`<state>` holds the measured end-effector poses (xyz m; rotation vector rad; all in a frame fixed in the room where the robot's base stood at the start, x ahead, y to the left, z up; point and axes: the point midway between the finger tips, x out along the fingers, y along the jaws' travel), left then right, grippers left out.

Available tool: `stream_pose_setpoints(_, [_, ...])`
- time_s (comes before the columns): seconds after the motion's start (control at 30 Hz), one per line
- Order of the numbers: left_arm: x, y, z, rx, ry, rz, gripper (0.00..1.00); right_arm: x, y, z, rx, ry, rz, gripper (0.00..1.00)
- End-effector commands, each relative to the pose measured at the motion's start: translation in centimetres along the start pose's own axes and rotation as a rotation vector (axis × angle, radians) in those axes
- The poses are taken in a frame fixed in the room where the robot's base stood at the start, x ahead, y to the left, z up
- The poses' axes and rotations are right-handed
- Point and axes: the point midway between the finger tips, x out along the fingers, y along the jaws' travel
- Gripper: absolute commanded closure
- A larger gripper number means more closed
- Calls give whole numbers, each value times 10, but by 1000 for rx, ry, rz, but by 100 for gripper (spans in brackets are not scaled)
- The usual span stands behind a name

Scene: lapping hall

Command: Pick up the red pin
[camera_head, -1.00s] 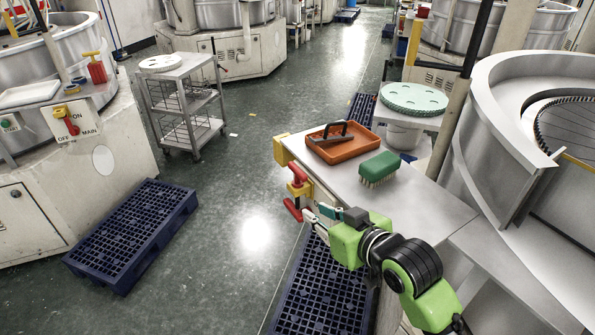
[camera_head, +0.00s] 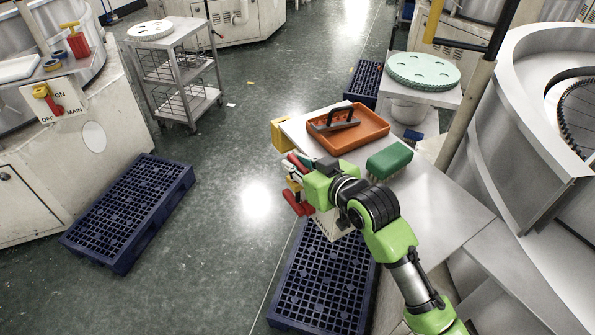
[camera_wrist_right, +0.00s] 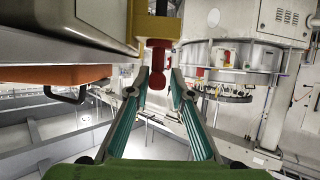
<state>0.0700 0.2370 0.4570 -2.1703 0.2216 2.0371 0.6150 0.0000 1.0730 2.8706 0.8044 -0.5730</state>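The red pin (camera_wrist_right: 157,77) shows in the right wrist view, where the picture looks upside down. Its rounded end projects from a yellow block (camera_wrist_right: 172,28). My right gripper (camera_wrist_right: 161,80) is open, with one teal-padded finger on each side of the pin's end. I see no clear contact between the fingers and the pin. In the head view the red pin (camera_head: 297,162) is partly hidden by my right gripper (camera_head: 303,170), at the left side of the table. My left gripper is not in view.
The metal table (camera_head: 440,205) bears an orange tray (camera_head: 369,124) with a dark handled tool and a green brush (camera_head: 389,160). A blue pallet (camera_head: 318,290) lies on the floor below. A wire-shelf trolley (camera_head: 180,75) stands farther back. Open floor is to the left.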

Motion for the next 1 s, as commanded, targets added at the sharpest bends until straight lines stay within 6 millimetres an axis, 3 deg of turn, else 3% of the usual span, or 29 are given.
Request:
stream_pose_setpoints(0.3, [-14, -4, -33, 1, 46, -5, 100, 26, 2, -3, 2, -2, 0, 79])
stream_pose_setpoints(0.53, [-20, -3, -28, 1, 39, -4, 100, 52, 3, -1, 1, 0, 0, 79])
stream_pose_setpoints(0.83, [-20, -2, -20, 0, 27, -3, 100, 56, 3, 0, 0, 1, 0, 79])
stream_pose_setpoints(0.93, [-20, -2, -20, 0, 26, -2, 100, 56, 3, 0, 0, 1, 0, 100])
stream_pose_setpoints(1.0, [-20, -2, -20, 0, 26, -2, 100, 56, 3, 0, 0, 1, 0, 100])
